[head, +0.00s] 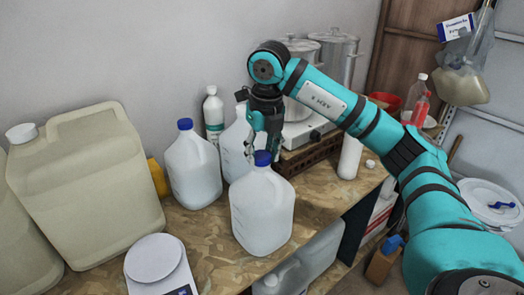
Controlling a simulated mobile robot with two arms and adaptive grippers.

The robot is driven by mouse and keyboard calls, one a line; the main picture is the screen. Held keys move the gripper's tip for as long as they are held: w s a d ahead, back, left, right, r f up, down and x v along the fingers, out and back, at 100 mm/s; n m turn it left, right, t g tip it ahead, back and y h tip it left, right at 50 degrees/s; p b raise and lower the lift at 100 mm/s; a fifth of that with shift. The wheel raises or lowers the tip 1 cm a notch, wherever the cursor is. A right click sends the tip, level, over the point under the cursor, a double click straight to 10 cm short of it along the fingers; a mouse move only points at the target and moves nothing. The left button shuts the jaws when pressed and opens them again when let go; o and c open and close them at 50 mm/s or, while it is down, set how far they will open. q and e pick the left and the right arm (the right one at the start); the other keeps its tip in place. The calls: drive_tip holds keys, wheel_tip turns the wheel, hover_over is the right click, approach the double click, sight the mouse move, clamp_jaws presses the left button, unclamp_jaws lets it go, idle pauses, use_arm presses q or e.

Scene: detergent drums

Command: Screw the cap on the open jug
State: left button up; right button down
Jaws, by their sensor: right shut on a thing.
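A translucent white jug (262,215) stands upright at the front of the wooden table. A blue cap (262,158) sits at its neck. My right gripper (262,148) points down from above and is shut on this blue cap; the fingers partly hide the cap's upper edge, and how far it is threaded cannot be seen. A second jug (187,170) to the left wears its own blue cap (185,124). A third jug (236,145) stands behind, its top hidden by my gripper. My left gripper is not in view.
Large beige canisters (95,185) fill the left side. A white scale (157,262) lies at the front left. A white bottle (213,110), a stove with steel pots (335,58) and a small white bottle (349,158) stand behind. A grey container (310,262) is below the table's front edge.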

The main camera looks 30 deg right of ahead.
drive_tip(key=shift+s+f, duration=0.1)
drive_tip(key=shift+f, duration=0.1)
drive_tip(key=m, duration=0.5)
drive_tip(key=shift+m+h+p, duration=0.3)
drive_tip(key=shift+m, duration=0.1)
drive_tip(key=c, duration=1)
unclamp_jaws()
drive_tip(key=shift+o, duration=0.2)
drive_tip(key=shift+r, duration=0.3)
